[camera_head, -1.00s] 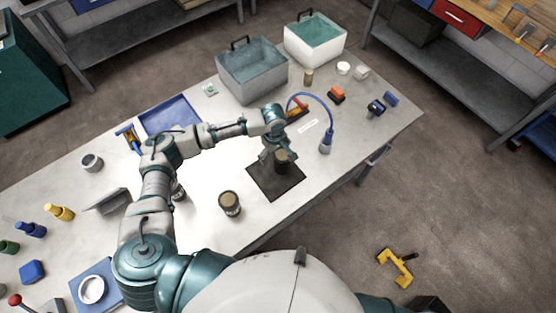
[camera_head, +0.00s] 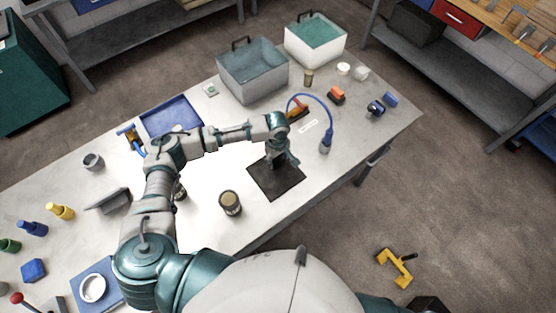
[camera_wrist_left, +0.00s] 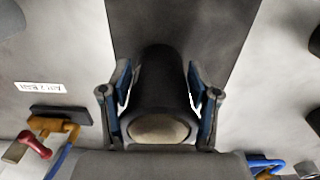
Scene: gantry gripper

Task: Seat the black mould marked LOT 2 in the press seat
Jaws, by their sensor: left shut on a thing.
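My left gripper (camera_head: 286,160) is over the dark mat (camera_head: 276,186) on the table. In the left wrist view its two fingers (camera_wrist_left: 160,85) are shut on the sides of a black cylindrical mould (camera_wrist_left: 160,65) with a tan round end. In the head view the gripper hides this mould, and no marking on it is readable. Another dark mould with a tan top (camera_head: 230,203) stands left of the mat, and a third (camera_head: 180,192) is partly hidden behind my arm. A blue plate with a white ring (camera_head: 93,288), possibly the press seat, is at the lower left. My right gripper is not in view.
A red-knobbed lever (camera_head: 16,299) stands by the blue plate. A grey angled block (camera_head: 108,202), blue tray (camera_head: 170,117) and coloured bottles lie left. Two open bins (camera_head: 252,82) stand at the back. A blue hose (camera_head: 331,118) arches right of my gripper.

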